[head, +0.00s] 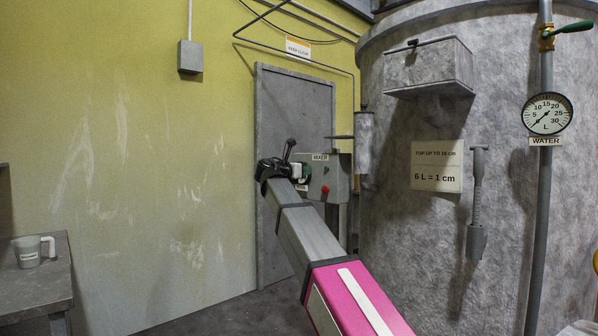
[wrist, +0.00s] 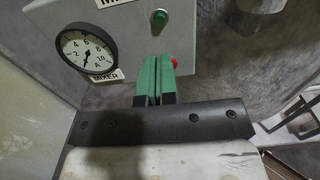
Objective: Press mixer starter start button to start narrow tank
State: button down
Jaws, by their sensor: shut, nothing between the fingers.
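The grey mixer starter box (head: 340,176) hangs beside the big tank, with a MIXER sign on top. In the wrist view its face (wrist: 125,30) carries a round green button or lamp (wrist: 160,17); I cannot tell which. A red button (wrist: 174,62) shows just right of my fingertips, partly hidden by them; it also shows in the head view (head: 325,189). My gripper (wrist: 155,80) has green fingers, shut and empty, in front of the lower part of the box face. The fingers hide some of that face. I cannot tell whether they touch it.
A dial gauge (wrist: 87,52) labelled MIXER sits left of my fingers. A large grey tank (head: 400,240) with a water gauge (head: 547,114) and pipe stands right. A grey door (head: 290,100) is behind the box. A mug (head: 28,252) stands on a table at far left.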

aim_at(326, 168)
jog(key=shift+x, duration=4.05)
jog(key=shift+w, duration=0.1)
jog(key=shift+w+d, duration=0.45)
jog(key=shift+d, duration=0.05)
jog(key=shift+a, duration=0.1)
jog(key=v, duration=0.5)
jog(key=shift+s+a, duration=0.1)
jog(key=shift+s, duration=0.15)
jog(key=shift+a, duration=0.1)
